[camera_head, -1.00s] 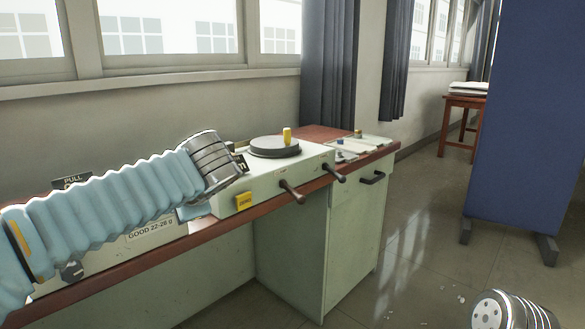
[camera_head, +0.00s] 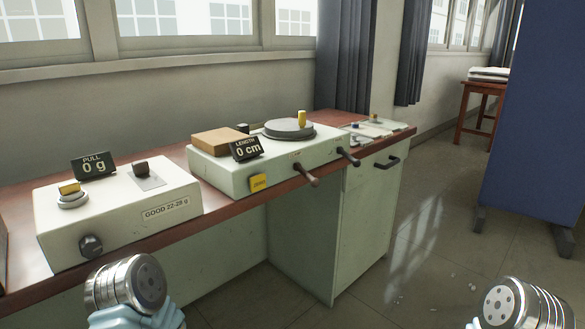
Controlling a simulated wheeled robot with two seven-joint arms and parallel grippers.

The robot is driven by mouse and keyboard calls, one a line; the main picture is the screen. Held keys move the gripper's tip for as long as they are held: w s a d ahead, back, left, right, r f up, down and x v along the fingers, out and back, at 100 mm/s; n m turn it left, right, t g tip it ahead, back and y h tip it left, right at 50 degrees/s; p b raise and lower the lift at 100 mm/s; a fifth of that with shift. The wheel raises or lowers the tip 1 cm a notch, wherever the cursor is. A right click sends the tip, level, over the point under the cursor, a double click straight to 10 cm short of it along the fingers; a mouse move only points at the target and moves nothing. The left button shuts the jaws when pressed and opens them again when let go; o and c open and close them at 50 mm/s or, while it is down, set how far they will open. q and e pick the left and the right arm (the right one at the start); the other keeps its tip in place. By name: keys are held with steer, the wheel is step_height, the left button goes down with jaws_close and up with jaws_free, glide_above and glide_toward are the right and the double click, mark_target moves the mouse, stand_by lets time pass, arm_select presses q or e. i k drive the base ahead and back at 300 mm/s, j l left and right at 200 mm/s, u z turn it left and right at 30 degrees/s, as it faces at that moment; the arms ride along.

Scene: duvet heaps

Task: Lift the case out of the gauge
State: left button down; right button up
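The pull gauge (camera_head: 120,215) is a pale box at the left, marked "GOOD 22-28 g". Its sign (camera_head: 94,165) reads "PULL 0 g". A small dark brown block (camera_head: 141,168) stands on its grey plate, and a yellow-topped round knob (camera_head: 72,196) is at its left. The length gauge (camera_head: 225,172) stands to the right, with a sign (camera_head: 247,149) reading "LENGTH 0 cm". A flat tan block (camera_head: 220,140) lies on it. I cannot tell which piece is the case. Metal ends of both my arms show low in view, but no gripper fingers are visible.
The length gauge also has a grey turntable (camera_head: 289,129) with a yellow peg, a yellow button (camera_head: 258,182) and projecting handles. The brown bench top (camera_head: 352,118) runs along the window wall. A blue screen (camera_head: 535,130) stands right. The floor (camera_head: 420,250) between is mostly clear.

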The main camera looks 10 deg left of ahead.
mark_target(71, 191)
steer(key=u, duration=1.5)
steer(key=k+l, duration=0.1)
steer(key=l, duration=0.25)
steer(key=k+l+z, duration=0.15)
steer(key=l, duration=0.2)
